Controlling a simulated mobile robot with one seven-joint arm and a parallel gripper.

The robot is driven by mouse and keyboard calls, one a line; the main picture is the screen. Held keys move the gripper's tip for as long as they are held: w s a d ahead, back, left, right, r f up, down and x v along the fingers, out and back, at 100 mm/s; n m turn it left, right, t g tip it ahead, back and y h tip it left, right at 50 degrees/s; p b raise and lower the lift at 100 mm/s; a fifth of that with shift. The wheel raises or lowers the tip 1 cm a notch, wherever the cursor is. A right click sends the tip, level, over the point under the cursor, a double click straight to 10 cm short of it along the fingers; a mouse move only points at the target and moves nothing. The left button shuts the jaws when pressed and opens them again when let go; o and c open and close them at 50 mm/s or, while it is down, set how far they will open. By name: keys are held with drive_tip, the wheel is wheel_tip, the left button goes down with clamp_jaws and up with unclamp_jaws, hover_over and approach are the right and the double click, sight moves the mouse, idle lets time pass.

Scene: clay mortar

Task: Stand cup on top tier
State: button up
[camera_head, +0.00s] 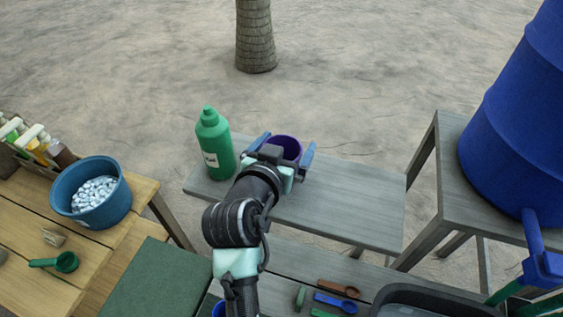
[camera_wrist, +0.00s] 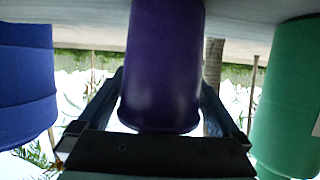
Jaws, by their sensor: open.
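The purple cup (camera_head: 285,143) is upright at the back of the grey top tier (camera_head: 340,205), right of the green bottle. Its base is hidden in the head view, so I cannot fully confirm contact with the planks. My gripper (camera_head: 284,150) is open, with one blue finger on each side of the cup. The wrist view is upside down. It shows the cup (camera_wrist: 162,65) between the spread fingers (camera_wrist: 165,105), with the grey surface (camera_wrist: 245,20) at the cup's lower end and a gap beside the cup.
A green bottle (camera_head: 214,145) stands close left of my gripper. A blue barrel (camera_head: 520,110) stands on a higher grey table at right. The top tier's right part is clear.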

drive_tip(key=shift+r, duration=0.1)
drive_tip(key=c, duration=1.3)
